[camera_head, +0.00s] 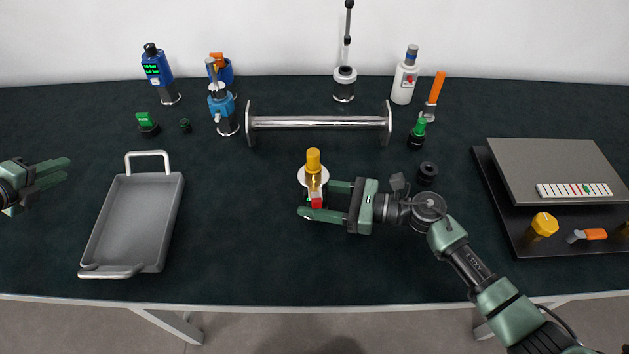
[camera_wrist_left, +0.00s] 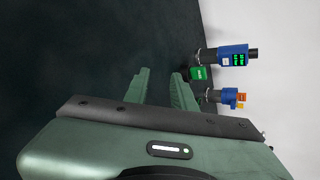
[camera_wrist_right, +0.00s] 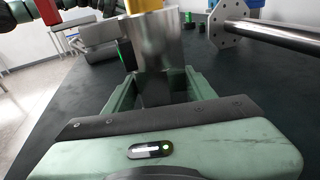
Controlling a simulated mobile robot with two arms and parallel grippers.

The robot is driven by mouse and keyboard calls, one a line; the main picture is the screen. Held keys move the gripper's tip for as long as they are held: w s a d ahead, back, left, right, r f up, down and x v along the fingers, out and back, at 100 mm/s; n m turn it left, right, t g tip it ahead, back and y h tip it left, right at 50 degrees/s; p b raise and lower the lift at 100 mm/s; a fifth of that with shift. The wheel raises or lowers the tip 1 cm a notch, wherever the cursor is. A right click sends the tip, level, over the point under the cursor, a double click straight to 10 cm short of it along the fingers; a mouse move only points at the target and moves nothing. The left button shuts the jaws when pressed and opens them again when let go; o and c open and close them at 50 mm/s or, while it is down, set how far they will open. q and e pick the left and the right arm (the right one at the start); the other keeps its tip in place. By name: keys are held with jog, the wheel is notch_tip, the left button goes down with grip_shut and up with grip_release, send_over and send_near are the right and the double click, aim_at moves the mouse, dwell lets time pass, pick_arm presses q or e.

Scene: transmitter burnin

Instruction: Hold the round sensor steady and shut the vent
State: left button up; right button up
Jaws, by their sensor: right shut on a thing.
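A round metal body with a yellow top (camera_head: 313,160), which looks like the round sensor, stands upright at the middle of the table. A small red part (camera_head: 316,203) shows on its near side; I cannot tell for sure whether this is the vent or how it is set. My right gripper (camera_head: 316,200) is shut on the metal body, with a finger on either side. In the right wrist view the shiny body (camera_wrist_right: 155,50) fills the gap between the fingers. My left gripper (camera_head: 66,171) is open and empty at the far left, above the table, away from the sensor.
A grey tray (camera_head: 118,235) with two handles lies between the left gripper and the sensor. A metal bar on end plates (camera_head: 318,122) lies behind the sensor. Several blue and green devices stand at the back left. A grey panel (camera_head: 550,165) is at right.

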pick_arm(q)
jog(key=w+d+r+m+g+h, duration=0.1)
jog(key=w+d+r+m+h, duration=0.15)
jog(key=d+r+m, duration=0.65)
jog(key=w+d+r+m+g+h, duration=0.1)
jog(key=d+r+m+h, duration=0.3)
jog(key=d, duration=0.9)
jog(key=w+d+r+m+g+h, duration=0.1)
jog(key=w+d+r+m+h, duration=0.1)
jog(key=d+r+m, duration=0.7)
jog(key=m+g+h, duration=0.5)
jog(key=m+g, duration=0.1)
jog(key=g, duration=0.1)
send_near(315, 200)
jog(key=x, duration=0.4)
jog(key=shift+f+x, duration=0.1)
jog(key=shift+x, duration=1.45)
jog(key=shift+f+x, duration=0.15)
jog(key=shift+x, duration=1.35)
jog(key=shift+c, duration=1.4)
jog(key=shift+y, duration=0.25)
